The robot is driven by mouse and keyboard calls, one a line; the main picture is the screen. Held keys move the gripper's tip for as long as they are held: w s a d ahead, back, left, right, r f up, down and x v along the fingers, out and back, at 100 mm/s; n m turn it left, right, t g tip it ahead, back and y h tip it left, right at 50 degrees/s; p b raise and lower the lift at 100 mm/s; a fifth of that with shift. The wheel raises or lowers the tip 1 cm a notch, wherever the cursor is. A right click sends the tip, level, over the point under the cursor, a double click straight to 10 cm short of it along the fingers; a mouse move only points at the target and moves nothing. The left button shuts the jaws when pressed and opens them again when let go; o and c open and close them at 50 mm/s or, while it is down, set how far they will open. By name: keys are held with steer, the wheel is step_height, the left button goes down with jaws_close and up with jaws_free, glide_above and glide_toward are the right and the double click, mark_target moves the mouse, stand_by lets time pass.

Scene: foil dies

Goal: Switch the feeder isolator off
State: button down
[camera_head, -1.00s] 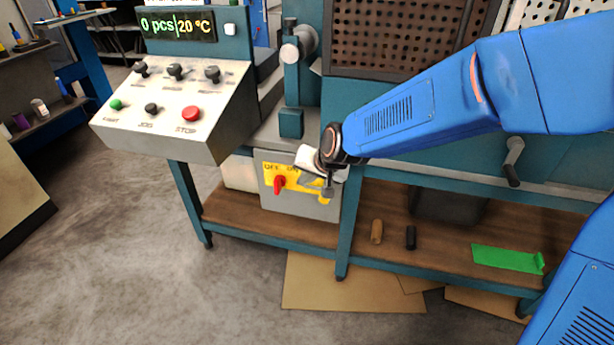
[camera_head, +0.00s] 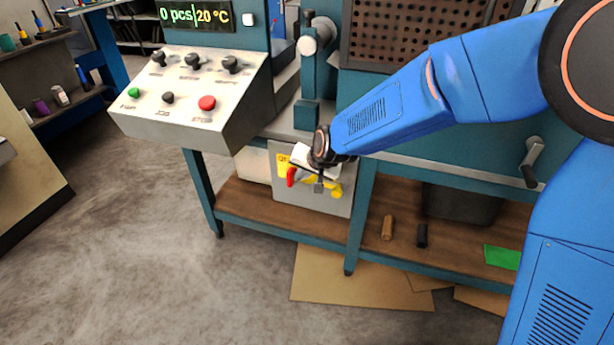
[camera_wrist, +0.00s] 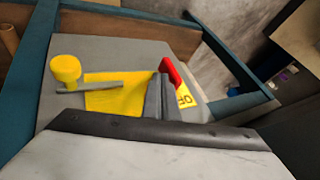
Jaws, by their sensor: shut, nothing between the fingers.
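The feeder isolator is a grey box (camera_head: 325,207) on the bench's lower shelf, with a yellow plate and a red handle (camera_head: 291,176). In the wrist view the red handle (camera_wrist: 170,71) stands right beside my gripper's fingertips (camera_wrist: 167,88); I cannot tell whether they touch. Part of the "OFF" lettering (camera_wrist: 185,99) shows on the handle's far side. My gripper (camera_head: 319,186) is shut and empty, in front of the box, just right of the handle in the head view. The fingers and wrist hide much of the plate, including any "ON" mark.
A yellow knob (camera_wrist: 65,68) with a grey bar sits on the box on the other side of my fingers. A sloped control panel (camera_head: 190,95) with a red stop button (camera_head: 207,103) overhangs at upper left. A bench leg (camera_head: 361,215) stands right of the box.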

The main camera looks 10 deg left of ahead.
mark_target(290, 172)
steer(key=shift+a, duration=0.3)
steer(key=shift+s+a+h, duration=0.15)
steer(key=shift+a+h, duration=0.15)
steer(key=shift+a, duration=0.05)
stand_by(0.3)
steer(key=shift+a+r+h, duration=0.1)
steer(key=shift+r+h, duration=0.05)
steer(key=shift+h, duration=0.15)
steer(key=shift+w+a+r+n+g+h, duration=0.1)
steer(key=shift+a+r+n+h, duration=0.2)
steer(key=shift+h, duration=0.45)
steer(key=shift+w+a+n+g+h, duration=0.1)
steer(key=shift+a+h, duration=0.35)
steer(key=shift+h, duration=0.35)
steer(key=shift+w+a+r+n+g+h, duration=0.1)
steer(key=shift+a+r+n+h, duration=0.2)
steer(key=shift+h, duration=0.45)
steer(key=shift+a+f, duration=0.25)
steer(key=shift+a, duration=0.9)
steer(key=shift+w+a, duration=0.1)
steer(key=shift+a, duration=0.15)
